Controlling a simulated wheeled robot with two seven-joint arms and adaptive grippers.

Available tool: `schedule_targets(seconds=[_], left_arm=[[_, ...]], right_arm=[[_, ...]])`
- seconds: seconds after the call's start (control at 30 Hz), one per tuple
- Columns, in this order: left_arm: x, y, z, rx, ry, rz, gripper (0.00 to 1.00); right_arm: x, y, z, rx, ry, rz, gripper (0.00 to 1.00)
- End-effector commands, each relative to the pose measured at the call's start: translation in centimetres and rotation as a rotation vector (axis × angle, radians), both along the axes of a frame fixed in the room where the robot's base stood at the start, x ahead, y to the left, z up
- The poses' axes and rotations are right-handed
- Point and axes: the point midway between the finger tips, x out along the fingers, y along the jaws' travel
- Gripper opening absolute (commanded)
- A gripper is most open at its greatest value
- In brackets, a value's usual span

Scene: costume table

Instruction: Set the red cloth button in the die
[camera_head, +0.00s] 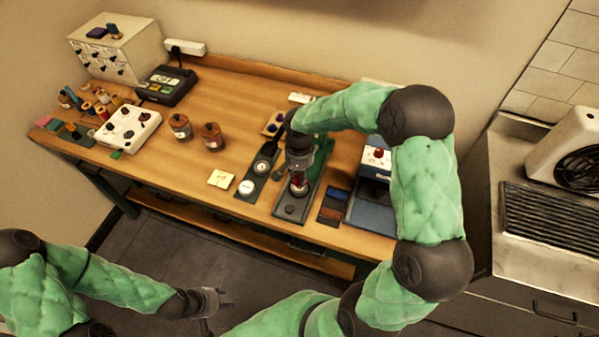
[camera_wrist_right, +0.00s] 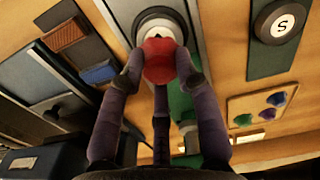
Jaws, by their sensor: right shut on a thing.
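My right gripper (camera_head: 299,172) points down over the green press plate on the table. Its fingers are shut on a red piece, which looks like the red cloth button (camera_wrist_right: 159,60) in the right wrist view. The button is right at the white-rimmed round die (camera_wrist_right: 157,16). The fingers partly hide both, and I cannot tell whether the button touches the die. In the head view the red piece (camera_head: 296,182) shows small below the gripper. My left gripper (camera_head: 222,298) hangs in front of the table, empty, its fingers apart.
A dark plate with a round dial marked S (camera_wrist_right: 280,22) lies beside the press. A wooden tray with coloured pieces (camera_wrist_right: 262,107) is close by. A blue-and-white box (camera_head: 371,205) stands right.

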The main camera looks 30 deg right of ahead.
Motion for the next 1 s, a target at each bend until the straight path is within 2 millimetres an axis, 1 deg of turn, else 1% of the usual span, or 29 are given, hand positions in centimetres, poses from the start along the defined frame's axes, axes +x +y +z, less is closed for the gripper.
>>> schedule_targets(seconds=[0.03,0.1,0.3,1.0], left_arm=[[0.0,0.0,-0.6,0.000,0.000,0.000,0.40],[0.0,0.0,-1.0,0.000,0.000,0.000,0.40],[0.0,0.0,-1.6,0.000,0.000,0.000,0.40],[0.0,0.0,-1.7,0.000,0.000,0.000,0.40]], right_arm=[[0.0,0.0,-0.8,0.000,0.001,0.000,0.08],[0.0,0.0,-1.5,0.000,0.001,0.000,0.08],[0.0,0.0,-2.4,0.000,0.001,0.000,0.08],[0.0,0.0,-2.4,0.000,0.000,-0.001,0.08]])
